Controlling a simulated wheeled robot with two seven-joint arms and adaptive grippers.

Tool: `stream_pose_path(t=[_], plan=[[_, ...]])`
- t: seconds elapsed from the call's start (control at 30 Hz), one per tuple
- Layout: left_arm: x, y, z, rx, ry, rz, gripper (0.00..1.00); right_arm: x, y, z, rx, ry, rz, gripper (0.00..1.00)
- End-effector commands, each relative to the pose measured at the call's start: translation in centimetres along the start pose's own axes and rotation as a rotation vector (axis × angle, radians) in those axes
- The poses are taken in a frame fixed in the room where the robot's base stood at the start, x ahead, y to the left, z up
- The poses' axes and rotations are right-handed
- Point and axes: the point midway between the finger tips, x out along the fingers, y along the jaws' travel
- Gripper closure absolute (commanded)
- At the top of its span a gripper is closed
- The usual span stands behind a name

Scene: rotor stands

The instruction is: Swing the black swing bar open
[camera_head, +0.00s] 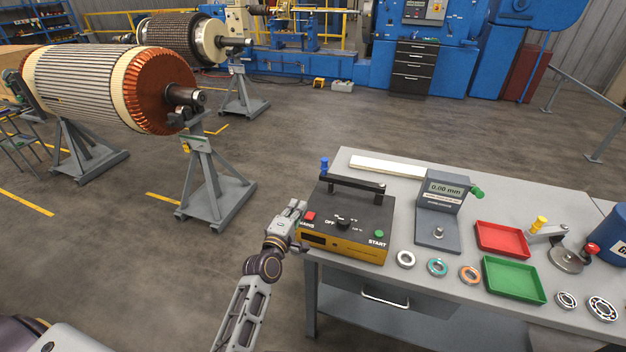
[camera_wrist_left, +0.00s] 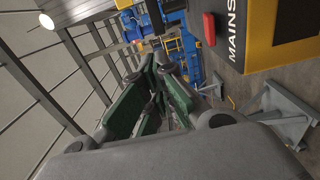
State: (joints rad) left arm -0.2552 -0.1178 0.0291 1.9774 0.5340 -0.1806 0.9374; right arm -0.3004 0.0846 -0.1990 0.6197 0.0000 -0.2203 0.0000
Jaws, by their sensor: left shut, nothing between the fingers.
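The black swing bar (camera_head: 352,185) lies across the top back of the black and yellow box (camera_head: 340,222), raised a little above its top. A blue knob (camera_head: 324,166) stands upright at the bar's left end. My left gripper (camera_head: 297,205) is at the box's left side, close to the red MAINS switch (camera_head: 310,216), lower than the blue knob and apart from it. Its fingers are shut and empty. My right gripper is not in view.
The box stands at the left end of a grey table (camera_head: 345,270). A gauge stand (camera_head: 438,228), a red tray (camera_head: 501,238), a green tray (camera_head: 513,281) and several rings lie to the right. A white strip (camera_head: 388,167) lies behind. Open floor is left of the table.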

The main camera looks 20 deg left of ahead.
Motion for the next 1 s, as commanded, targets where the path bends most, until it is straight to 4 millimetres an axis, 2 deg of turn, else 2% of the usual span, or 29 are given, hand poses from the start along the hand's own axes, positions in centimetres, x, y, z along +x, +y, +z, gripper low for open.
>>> stream_pose_path(t=[0.47, 1.0], plan=[[0.5, 0.0, 0.0, 0.0, 0.0, 0.0, 1.0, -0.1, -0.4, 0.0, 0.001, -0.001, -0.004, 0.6], [4.4, 0.1, 0.0, 0.0, 0.0, 0.0, 1.0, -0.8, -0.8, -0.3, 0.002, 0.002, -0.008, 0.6]])
